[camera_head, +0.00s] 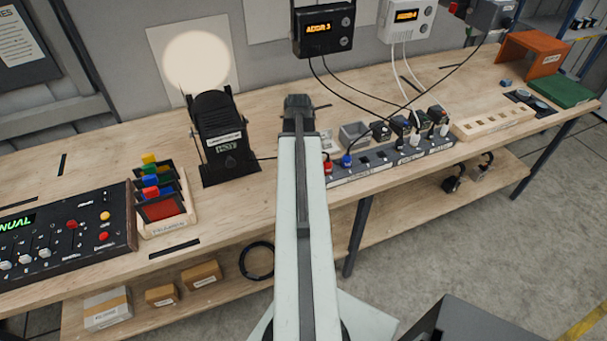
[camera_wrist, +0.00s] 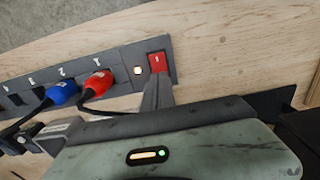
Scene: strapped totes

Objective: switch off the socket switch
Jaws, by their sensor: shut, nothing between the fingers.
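The socket switch is a red rocker (camera_wrist: 157,62) at the end of a dark grey socket strip (camera_wrist: 120,92) in the wrist view. The tip covers part of the strip there. My arm hides the rocker there.
A red plug (camera_wrist: 98,82) and a blue plug (camera_wrist: 63,92) sit in the strip near the rocker, with black cables. A lamp projector (camera_head: 225,140) stands left of my arm. Adapters (camera_head: 400,126) crowd the strip's right half. Bare bench (camera_wrist: 230,40) lies beyond the rocker.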

